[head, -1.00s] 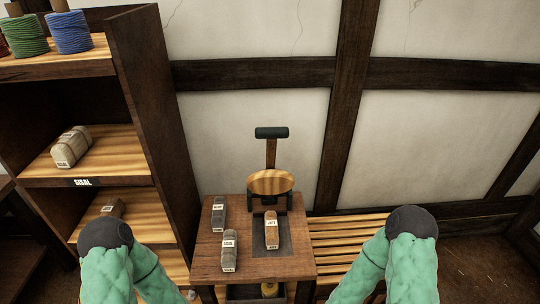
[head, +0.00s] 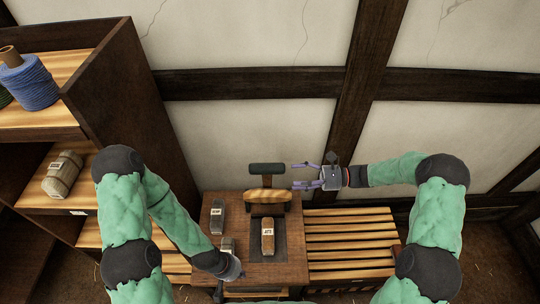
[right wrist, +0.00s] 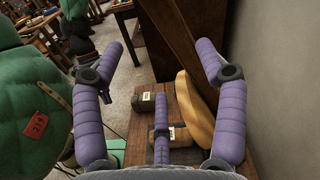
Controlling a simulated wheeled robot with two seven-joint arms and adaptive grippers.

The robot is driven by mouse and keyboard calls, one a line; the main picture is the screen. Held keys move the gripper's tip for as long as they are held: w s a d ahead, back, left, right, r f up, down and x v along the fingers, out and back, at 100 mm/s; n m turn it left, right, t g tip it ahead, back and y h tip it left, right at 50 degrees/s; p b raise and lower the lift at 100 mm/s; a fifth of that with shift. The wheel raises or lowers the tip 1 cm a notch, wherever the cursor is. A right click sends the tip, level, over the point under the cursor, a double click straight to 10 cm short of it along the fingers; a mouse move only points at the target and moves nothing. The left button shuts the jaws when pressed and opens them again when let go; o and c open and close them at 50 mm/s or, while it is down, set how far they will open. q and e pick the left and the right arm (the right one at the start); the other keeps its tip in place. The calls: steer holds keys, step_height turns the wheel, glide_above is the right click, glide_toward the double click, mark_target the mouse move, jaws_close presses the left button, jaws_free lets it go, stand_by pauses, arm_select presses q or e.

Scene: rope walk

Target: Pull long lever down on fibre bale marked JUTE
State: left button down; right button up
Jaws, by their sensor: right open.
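The brown bale marked JUTE (head: 268,238) lies on the dark plate (head: 283,245) of the press, on the small wooden table (head: 293,272). Behind it stands the round wooden press head (head: 266,196), with the lever's dark crossbar grip (head: 267,169) raised above it. My right gripper (head: 293,175) is open, just right of the grip and apart from it. In the right wrist view its purple fingers (right wrist: 158,48) are spread and empty, and the press head (right wrist: 194,110) and JUTE bale (right wrist: 159,134) show beyond. My left gripper (head: 235,271) is low at the table's front; its fingers are unclear.
A grey bale (head: 217,217) lies at the table's left; another (head: 228,243) is partly hidden by my left arm. A shelf (head: 135,75) with a bale (head: 63,174) and a blue spool (head: 28,80) stands left. A slatted bench (head: 350,240) is right, a wall behind.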

mark_target(268, 180)
steer(key=a, duration=0.3)
steer(key=a+r, duration=0.1)
steer(key=a, duration=0.6)
steer(key=shift+w+a+r, duration=0.15)
steer(key=shift+a, duration=0.15)
steer(key=shift+d, duration=0.1)
jaws_close()
